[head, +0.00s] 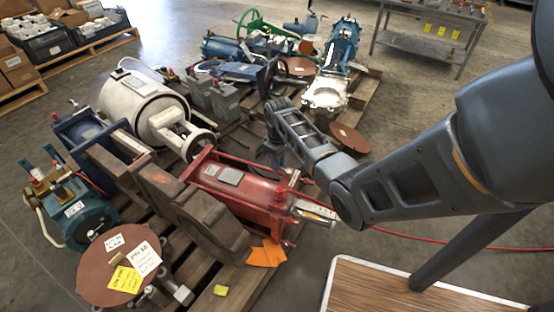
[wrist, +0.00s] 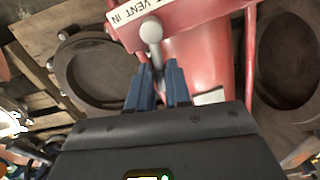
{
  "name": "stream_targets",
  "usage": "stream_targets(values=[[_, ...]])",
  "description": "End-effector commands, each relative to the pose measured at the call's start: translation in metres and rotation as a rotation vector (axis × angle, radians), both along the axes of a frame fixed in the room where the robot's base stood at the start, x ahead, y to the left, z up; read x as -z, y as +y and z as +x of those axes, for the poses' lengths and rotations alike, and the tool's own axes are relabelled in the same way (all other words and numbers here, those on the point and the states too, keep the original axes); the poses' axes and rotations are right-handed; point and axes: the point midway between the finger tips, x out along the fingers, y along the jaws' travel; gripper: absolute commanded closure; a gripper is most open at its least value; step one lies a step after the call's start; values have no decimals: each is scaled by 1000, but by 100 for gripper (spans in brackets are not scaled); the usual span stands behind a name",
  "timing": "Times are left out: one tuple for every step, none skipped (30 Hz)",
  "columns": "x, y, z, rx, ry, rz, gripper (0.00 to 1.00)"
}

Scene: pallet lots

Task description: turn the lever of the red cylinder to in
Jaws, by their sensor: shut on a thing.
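The red cylinder (head: 240,188) lies on a pallet in the middle of the head view, among other machine parts. Its red body (wrist: 205,60) fills the upper middle of the wrist view. A white label (wrist: 128,13) on it reads VENT and IN, upside down, with IN at the left end. The grey lever (wrist: 151,30) has a round knob, which lies just below the label near its middle. My gripper (wrist: 158,72) is shut on the lever's shaft, below the knob in the picture. In the head view I cannot make out the fingertips or the lever.
Brown flanged castings (head: 190,205) stand close in front of the cylinder, and a white cylinder (head: 140,100) lies behind it to the left. Round brown openings flank the lever in the wrist view. A wood-topped surface (head: 400,290) is at lower right. Bare floor shows at right.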

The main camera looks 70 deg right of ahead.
Motion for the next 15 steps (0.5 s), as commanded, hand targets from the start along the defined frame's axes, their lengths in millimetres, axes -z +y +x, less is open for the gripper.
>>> stream_targets(values=[[-4,0,0,37,1,2,100],[-4,-1,0,61,2,4,100],[-4,-2,-1,95,1,3,100],[-4,-4,-1,119,1,2,100],[-3,-5,-2,144,2,3,100],[-3,-6,-2,176,1,2,100],[-3,-7,-3,199,1,2,100],[-3,-8,-3,223,0,3,100],[-3,-9,-4,253,0,2,100],[-3,-10,-4,274,1,2,100],[-2,-11,-5,295,1,2,100],[-2,-12,-6,322,1,1,100],[-2,-13,-6,340,1,1,100],[-2,-13,-6,357,0,1,100],[-2,-14,-7,380,0,2,100]])
